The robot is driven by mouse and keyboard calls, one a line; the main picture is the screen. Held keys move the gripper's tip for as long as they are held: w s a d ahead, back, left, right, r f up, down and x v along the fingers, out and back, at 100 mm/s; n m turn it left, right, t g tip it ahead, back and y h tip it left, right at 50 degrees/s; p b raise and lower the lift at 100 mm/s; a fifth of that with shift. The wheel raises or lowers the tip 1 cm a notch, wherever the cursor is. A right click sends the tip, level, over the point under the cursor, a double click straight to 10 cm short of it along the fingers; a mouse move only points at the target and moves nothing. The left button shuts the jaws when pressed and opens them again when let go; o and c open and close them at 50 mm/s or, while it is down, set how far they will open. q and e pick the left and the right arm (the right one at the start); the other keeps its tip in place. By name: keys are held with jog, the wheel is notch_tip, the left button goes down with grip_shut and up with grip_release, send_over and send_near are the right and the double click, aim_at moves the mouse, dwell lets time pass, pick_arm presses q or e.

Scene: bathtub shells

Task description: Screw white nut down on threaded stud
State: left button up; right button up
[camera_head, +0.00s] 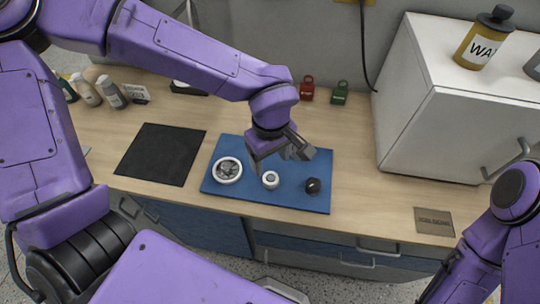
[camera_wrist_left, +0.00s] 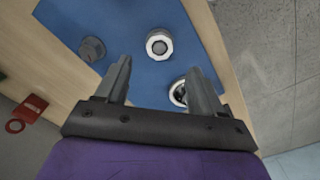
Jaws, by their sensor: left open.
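The white nut (camera_head: 270,180) sits on the blue mat (camera_head: 228,149), between a dark knob-like piece and a white-rimmed round piece. In the left wrist view the nut (camera_wrist_left: 159,44) is faceted, with a grey round centre; I cannot tell whether this is the stud's top. My left gripper (camera_head: 278,152) is open and empty above the mat. In the left wrist view its fingers (camera_wrist_left: 159,68) are spread, with the nut beyond the tips and roughly centred between them. Threads are too small to see. My right gripper is outside the view.
The dark piece (camera_head: 313,186) and white-rimmed piece (camera_head: 228,170) flank the nut. A black mat (camera_head: 161,153) lies left. A white cabinet (camera_head: 445,125) bounds the right. Red (camera_head: 307,88) and green (camera_head: 340,93) padlock-shaped objects stand at the back. The counter's front edge is close.

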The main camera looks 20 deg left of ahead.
aim_at(271, 178)
pick_arm(q)
notch_tip(271, 178, down, 5)
jog(key=b, duration=0.5)
jog(key=shift+w+f+b, duration=0.1)
jog(key=shift+f+b, duration=0.1)
jog(key=shift+b, duration=0.2)
jog(key=shift+f+p, duration=0.2)
jog(key=shift+p, duration=0.1)
jog(key=shift+f, duration=0.8)
jog(key=shift+p, duration=0.55)
jog(key=shift+r+p, duration=0.1)
jog(key=shift+p, duration=0.5)
